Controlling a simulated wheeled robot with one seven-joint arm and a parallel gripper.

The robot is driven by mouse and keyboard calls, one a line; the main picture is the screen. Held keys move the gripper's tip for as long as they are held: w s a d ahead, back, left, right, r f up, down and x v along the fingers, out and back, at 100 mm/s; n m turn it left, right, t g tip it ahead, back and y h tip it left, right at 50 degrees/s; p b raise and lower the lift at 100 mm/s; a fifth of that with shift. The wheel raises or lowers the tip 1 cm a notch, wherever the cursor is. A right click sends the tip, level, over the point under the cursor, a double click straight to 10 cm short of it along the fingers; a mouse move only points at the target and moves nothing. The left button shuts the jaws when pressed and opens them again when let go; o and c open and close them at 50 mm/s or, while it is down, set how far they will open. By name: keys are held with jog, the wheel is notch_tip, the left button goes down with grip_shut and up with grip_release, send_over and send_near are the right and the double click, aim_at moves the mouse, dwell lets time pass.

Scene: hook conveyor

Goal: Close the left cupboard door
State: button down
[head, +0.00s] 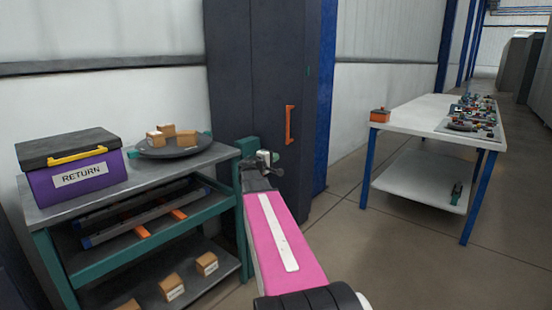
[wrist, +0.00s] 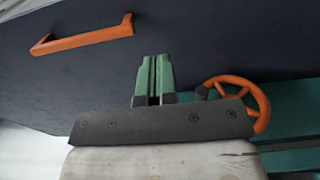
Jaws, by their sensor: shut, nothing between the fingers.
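The tall dark navy cupboard (head: 262,70) stands in the middle of the head view, with a blue side at its right. An orange upright handle (head: 290,125) is on its front panel. I cannot tell from here how far the left door stands open. My gripper (head: 266,158) is in front of the panel, left of and below the handle in the head view. In the wrist view the green fingers (wrist: 155,76) are together and empty, pointing at the dark panel (wrist: 200,40). The handle (wrist: 85,38) is up and left of them, apart from the fingers. Contact with the panel is unclear.
An orange handwheel (wrist: 262,105) is right of the fingers. A white table (head: 415,113) stands at right. Floor between cupboard and table is clear.

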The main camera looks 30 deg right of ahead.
aim_at(292, 149)
jog(key=x, duration=1.1)
jog(key=shift+w+d+f, duration=0.1)
jog(key=shift+d, duration=0.15)
jog(key=shift+d, duration=0.2)
